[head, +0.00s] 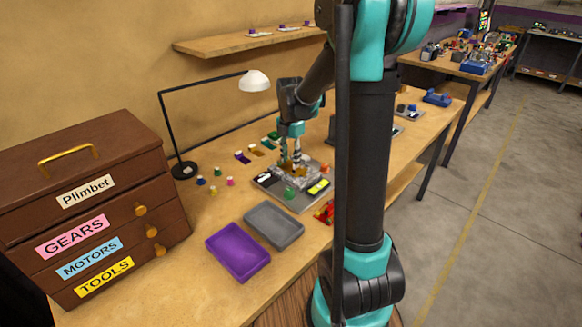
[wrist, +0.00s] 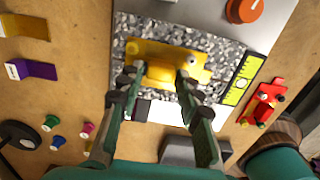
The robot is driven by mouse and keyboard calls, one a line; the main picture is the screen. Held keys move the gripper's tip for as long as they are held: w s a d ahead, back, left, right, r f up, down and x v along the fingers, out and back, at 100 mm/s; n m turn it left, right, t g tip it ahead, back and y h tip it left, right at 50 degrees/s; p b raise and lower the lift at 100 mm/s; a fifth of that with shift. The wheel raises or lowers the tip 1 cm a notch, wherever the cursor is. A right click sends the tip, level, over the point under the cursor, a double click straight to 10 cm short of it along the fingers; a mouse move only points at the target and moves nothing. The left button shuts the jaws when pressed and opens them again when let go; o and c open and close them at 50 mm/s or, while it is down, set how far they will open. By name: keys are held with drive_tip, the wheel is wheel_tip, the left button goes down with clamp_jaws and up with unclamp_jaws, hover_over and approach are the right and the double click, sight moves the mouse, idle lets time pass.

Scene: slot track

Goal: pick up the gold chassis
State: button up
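The gold chassis (wrist: 160,50) is a flat yellow-gold piece with a raised block in its middle and a pale round part at its right end. It lies on a speckled grey pad (wrist: 212,90) in the wrist view. My gripper (wrist: 157,75) is over it with its fingers apart, one at each side of the raised block. I cannot tell whether the fingertips touch the block. In the head view my gripper (head: 291,167) points down at the pad and largely hides the chassis.
A yellow level strip (wrist: 239,80) and a red toy car (wrist: 262,103) are right of the pad. Several coloured pegs (wrist: 88,129) and a purple bracket (wrist: 36,70) are left. Purple (head: 238,251) and grey (head: 274,226) trays lie in front; a lamp (head: 254,81) stands behind.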

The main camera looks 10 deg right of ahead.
drive_tip(key=shift+f, duration=0.45)
clamp_jaws()
drive_tip(key=shift+r, duration=0.1)
